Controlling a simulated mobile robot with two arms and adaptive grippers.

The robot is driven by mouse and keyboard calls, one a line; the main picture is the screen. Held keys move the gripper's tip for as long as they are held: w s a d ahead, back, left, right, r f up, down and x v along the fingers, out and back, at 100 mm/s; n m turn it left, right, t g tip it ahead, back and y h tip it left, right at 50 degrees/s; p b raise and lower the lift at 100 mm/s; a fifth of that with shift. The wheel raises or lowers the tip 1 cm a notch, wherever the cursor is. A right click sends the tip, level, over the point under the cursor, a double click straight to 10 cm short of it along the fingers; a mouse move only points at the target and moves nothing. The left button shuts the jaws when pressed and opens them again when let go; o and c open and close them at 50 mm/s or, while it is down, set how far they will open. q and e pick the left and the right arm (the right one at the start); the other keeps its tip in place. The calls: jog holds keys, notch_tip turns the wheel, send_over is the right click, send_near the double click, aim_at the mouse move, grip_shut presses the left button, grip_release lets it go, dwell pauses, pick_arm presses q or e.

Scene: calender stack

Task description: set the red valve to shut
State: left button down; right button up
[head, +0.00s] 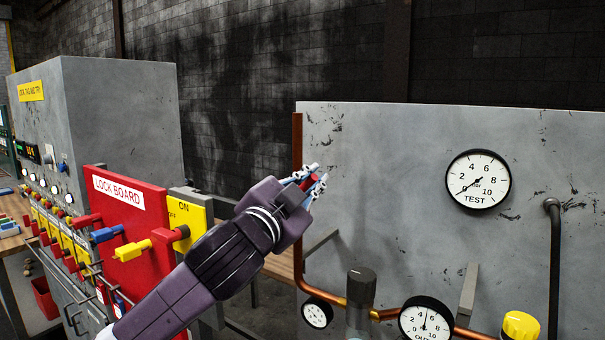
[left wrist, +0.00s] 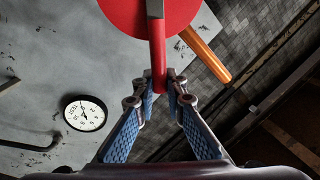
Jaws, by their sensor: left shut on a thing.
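The red valve shows in the left wrist view as a red disc (left wrist: 122,14) with a red lever bar (left wrist: 157,62) running down from it. My left gripper (left wrist: 158,98) is shut on the end of that lever, one finger on each side. The lever lies at a slant to the copper pipe (left wrist: 206,55) behind it. In the head view my left gripper (head: 316,182) is at the left edge of the grey panel, with a bit of red between its fingers. The rest of the valve is hidden there. My right gripper is not in view.
The grey panel (head: 400,150) carries a TEST gauge (head: 478,179), a lower gauge (head: 426,322) and a yellow cap (head: 520,326).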

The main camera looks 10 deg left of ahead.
pick_arm(q)
jog(key=s+d+f+m+h+b, duration=0.1)
jog(key=d+f+m+h, duration=0.2)
jog(key=f+m, duration=0.4)
jog(key=shift+f+m+b, duration=0.3)
jog(key=shift+m+b, duration=0.1)
jog(key=shift+m, duration=1.5)
jog(key=shift+f, duration=0.1)
jog(key=c, duration=2)
grip_release()
jog(key=shift+o, duration=0.2)
jog(key=v, duration=1.2)
